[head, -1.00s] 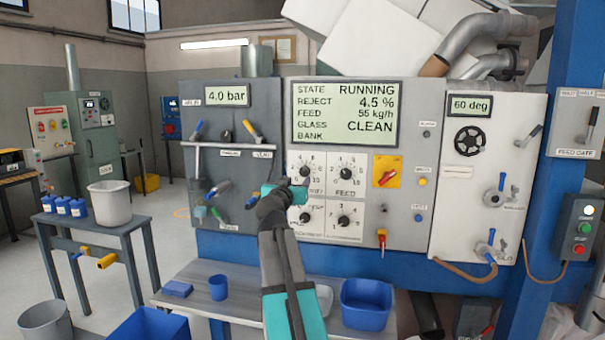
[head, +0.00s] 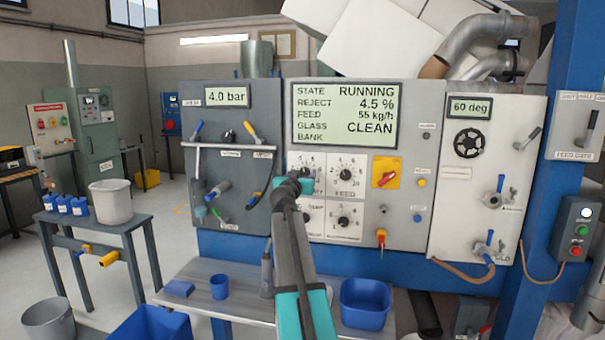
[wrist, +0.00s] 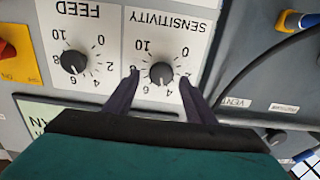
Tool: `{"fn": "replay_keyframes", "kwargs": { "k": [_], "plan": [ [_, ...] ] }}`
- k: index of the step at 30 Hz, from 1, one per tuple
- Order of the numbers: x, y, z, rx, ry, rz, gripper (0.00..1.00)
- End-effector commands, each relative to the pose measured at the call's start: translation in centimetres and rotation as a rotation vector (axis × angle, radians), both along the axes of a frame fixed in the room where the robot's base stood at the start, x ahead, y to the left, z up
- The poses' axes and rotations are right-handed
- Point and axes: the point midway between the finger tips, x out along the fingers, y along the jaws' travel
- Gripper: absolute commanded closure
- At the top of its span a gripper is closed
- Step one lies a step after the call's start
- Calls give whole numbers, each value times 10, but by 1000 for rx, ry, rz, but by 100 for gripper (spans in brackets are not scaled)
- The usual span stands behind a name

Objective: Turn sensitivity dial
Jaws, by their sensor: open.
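The sensitivity dial (wrist: 161,72) is a dark knob on a white scale plate labelled SENSITIVITY, upside down in the wrist view. My gripper (wrist: 159,80) is open, with one dark finger on each side of the dial. I cannot tell whether the fingers touch it. In the head view my gripper (head: 303,182) is in front of the panel at the upper-left dial plate (head: 306,163), and my arm hides part of that plate.
The FEED dial (wrist: 74,62) sits beside it, and shows in the head view (head: 345,174). A yellow plate with a red switch (head: 386,172) is further right. A black hose (head: 268,175) hangs to the left. The display (head: 344,115) above reads RUNNING.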

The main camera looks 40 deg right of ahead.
Motion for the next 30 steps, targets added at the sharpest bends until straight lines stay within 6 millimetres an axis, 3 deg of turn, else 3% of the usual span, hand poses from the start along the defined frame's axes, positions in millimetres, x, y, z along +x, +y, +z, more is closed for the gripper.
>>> {"fn": "replay_keyframes", "kwargs": {
  "k": [16, 17, 24, 30],
  "plan": [
    [7, -10, 0, 0, 0, 1, 50],
    [7, -10, 0, 0, 0, 1, 51],
    [7, -10, 0, 0, 0, 0, 90],
    [7, -9, -1, 2, -2, 0, 90]
  ]
}}
